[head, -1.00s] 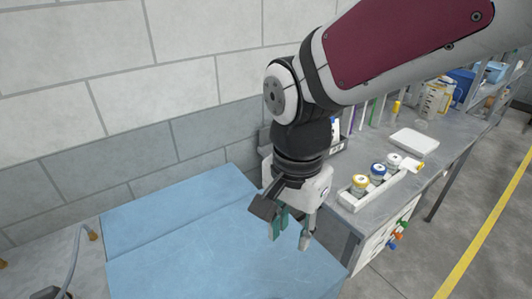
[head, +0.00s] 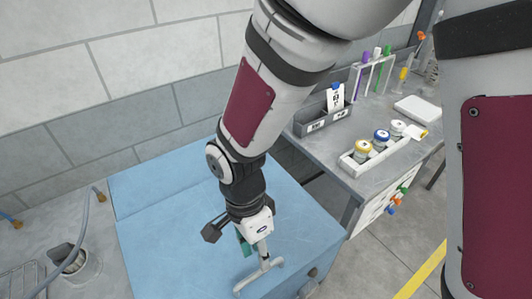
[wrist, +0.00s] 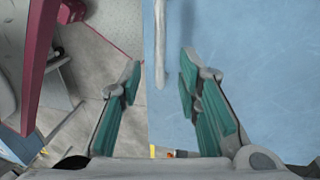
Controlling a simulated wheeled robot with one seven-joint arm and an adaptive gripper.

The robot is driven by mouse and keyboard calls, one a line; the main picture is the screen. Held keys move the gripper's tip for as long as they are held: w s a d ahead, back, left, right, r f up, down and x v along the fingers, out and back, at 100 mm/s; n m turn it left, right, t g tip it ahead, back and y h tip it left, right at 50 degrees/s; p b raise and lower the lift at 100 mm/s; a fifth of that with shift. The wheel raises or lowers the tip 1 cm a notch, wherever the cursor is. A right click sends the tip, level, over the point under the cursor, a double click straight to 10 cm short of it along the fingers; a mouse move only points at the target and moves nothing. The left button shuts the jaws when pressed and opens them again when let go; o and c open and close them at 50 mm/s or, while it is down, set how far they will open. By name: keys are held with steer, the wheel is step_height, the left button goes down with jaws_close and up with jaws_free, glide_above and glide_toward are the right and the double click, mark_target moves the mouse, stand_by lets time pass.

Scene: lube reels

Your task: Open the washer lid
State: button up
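The washer (head: 175,225) is a large light-blue box with a flat lid (head: 200,262), which lies closed. A grey bar handle (head: 258,277) runs along the lid's front right edge. My gripper (head: 254,256) is just above the handle, pointing down, with its fingers apart. In the wrist view my gripper (wrist: 162,62) is open, with teal pads. The handle (wrist: 159,45) shows between and beyond the fingertips there, along the edge of the blue lid (wrist: 260,70). I cannot tell whether the fingers touch it.
A grey workbench (head: 375,180) stands to the right with a white tray (head: 350,163) of capped jars, a tube rack (head: 372,72) and a grey bin (head: 322,120). A block wall stands behind the washer.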

steer(key=shift+s+d+f, duration=0.1)
steer(key=shift+s+f, duration=0.05)
steer(key=shift+f, duration=0.7)
steer(key=shift+s+d+f, duration=0.1)
steer(key=shift+f, duration=0.7)
steer(key=shift+s+d+f, duration=0.1)
steer(key=shift+s+f, duration=0.05)
steer(key=shift+f, duration=0.7)
jaws_close()
